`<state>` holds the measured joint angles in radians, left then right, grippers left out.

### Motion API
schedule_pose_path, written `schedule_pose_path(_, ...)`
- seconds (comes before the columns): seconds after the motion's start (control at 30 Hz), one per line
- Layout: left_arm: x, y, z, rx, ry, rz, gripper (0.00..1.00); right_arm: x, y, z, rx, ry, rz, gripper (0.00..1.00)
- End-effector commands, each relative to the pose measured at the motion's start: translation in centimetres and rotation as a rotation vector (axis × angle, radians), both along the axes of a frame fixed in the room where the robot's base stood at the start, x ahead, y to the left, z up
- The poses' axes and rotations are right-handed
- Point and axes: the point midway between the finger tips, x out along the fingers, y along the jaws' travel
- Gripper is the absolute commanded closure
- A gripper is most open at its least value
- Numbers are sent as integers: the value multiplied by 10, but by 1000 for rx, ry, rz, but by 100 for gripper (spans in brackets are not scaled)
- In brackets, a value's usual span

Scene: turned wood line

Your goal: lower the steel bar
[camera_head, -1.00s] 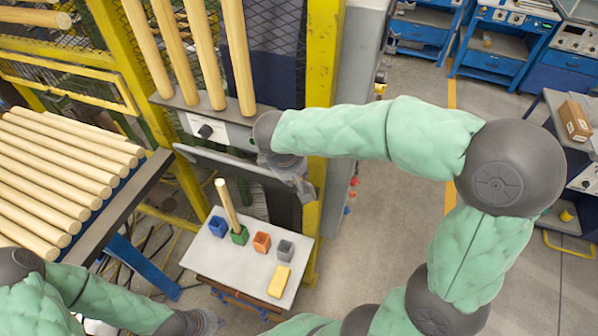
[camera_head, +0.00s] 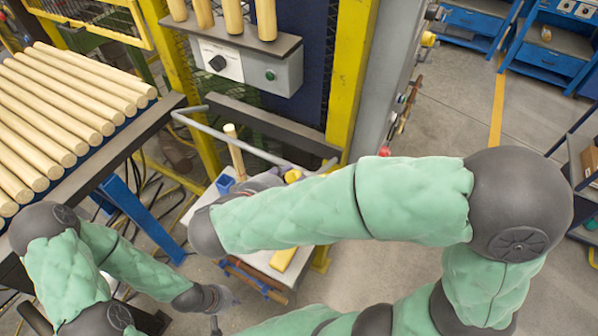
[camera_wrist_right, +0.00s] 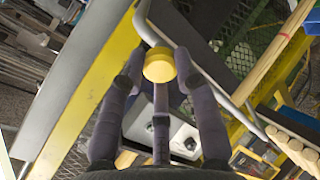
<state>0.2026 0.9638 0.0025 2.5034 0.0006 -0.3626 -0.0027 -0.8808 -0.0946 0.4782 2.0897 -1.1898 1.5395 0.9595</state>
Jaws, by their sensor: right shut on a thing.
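The steel bar (camera_head: 215,133) is a grey bent tube standing out in front of a dark crosspiece on the yellow-framed machine; it also shows in the wrist view (camera_wrist_right: 206,76). A yellow grip (camera_wrist_right: 159,66) sits on it, seen between my right fingertips. My right gripper (camera_head: 277,177) is shut on this yellow grip, above the small white table; my forearm hides part of it in the head view. My left gripper (camera_head: 226,299) is low at the bottom of the head view, away from the bar; its finger opening is unclear.
The small white table (camera_head: 262,262) under the bar holds a blue cup (camera_head: 225,184), an upright wooden stick (camera_head: 235,152) and a yellow block (camera_head: 284,257). A rack of wooden rods (camera_head: 60,115) stands left. A control box (camera_head: 245,68) is above.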

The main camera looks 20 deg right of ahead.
Motion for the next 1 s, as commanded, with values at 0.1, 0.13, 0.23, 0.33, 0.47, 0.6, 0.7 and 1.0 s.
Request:
schedule_pose_path(0.1, 0, 0, -24, 0, 0, 0, 100, -7, 8, -25, -8, -2, -2, 100)
schedule_pose_path(0.13, 0, 0, -28, 0, 0, 0, 100, -8, 9, -30, -8, -2, -2, 100)
schedule_pose_path(0.23, 0, 0, -41, 0, 0, 0, 100, -13, 14, -47, -7, 1, -1, 100)
schedule_pose_path(0.33, 0, 0, -52, 0, 0, 0, 100, -16, 18, -64, -7, 3, -3, 100)
schedule_pose_path(0.47, 0, 0, -65, 0, 0, 0, 100, -19, 21, -82, -8, 4, -3, 100)
schedule_pose_path(0.6, 0, 0, -74, 0, 0, 0, 100, -20, 22, -97, -6, 4, -5, 100)
schedule_pose_path(0.7, 0, 0, -79, 0, 0, 0, 100, -21, 22, -105, -6, 4, -5, 100)
schedule_pose_path(1.0, 0, 0, -86, 0, 0, 0, 100, -22, 22, -119, -10, 13, 0, 100)
